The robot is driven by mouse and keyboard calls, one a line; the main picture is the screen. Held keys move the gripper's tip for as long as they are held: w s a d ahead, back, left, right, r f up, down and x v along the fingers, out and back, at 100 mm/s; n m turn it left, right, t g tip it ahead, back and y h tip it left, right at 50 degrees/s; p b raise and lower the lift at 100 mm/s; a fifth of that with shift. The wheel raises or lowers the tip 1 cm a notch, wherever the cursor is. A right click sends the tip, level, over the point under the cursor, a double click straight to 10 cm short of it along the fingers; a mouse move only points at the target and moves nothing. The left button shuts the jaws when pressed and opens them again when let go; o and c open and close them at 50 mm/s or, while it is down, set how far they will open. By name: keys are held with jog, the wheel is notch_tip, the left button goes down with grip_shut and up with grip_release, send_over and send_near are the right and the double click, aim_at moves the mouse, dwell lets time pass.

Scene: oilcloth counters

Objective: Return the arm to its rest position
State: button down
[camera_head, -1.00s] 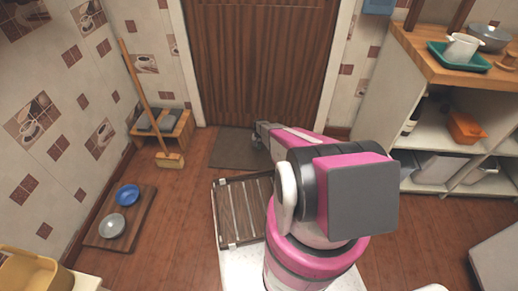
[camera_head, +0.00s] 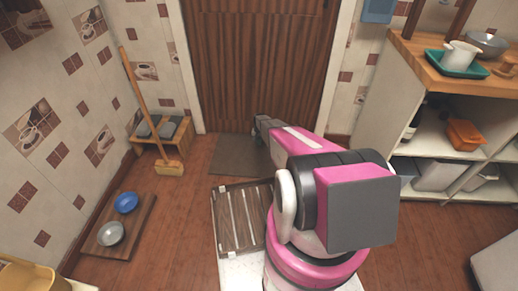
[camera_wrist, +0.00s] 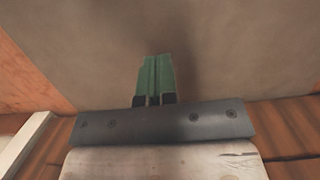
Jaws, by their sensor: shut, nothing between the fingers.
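My arm, pink and dark grey, stands in the middle of the head view and reaches away toward the door. My gripper shows in the wrist view (camera_wrist: 158,80), with its two green fingers shut together and nothing between them. Below the fingers in that view is a grey-brown flat surface, which looks like the floor mat. In the head view the gripper end is small and dark, and its fingers cannot be made out.
A slatted wooden rack (camera_head: 240,220) lies beside my arm. A brown mat (camera_head: 235,155) lies before the wooden door (camera_head: 258,65). A broom (camera_head: 148,110) leans at left. Two bowls stand on a board (camera_head: 130,235). Shelves (camera_head: 375,110) stand right. Floor between is clear.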

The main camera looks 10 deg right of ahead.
jog(key=s+a+r+n, duration=0.1)
jog(key=s+a+r, duration=0.1)
jog(key=s+r, duration=1)
jog(key=s+a+r+n+t, duration=0.1)
jog(key=s+a+r, duration=0.2)
jog(key=s+r, duration=1)
jog(key=s+a+r+n+t, duration=0.1)
jog(key=s+a+r, duration=0.1)
jog(key=s+r, duration=1)
notch_tip(320, 180, up, 7)
jog(key=shift+s+a+r+n+h, duration=0.2)
jog(key=shift+s+a+n+h, duration=0.05)
jog(key=shift+s+n+h, duration=0.05)
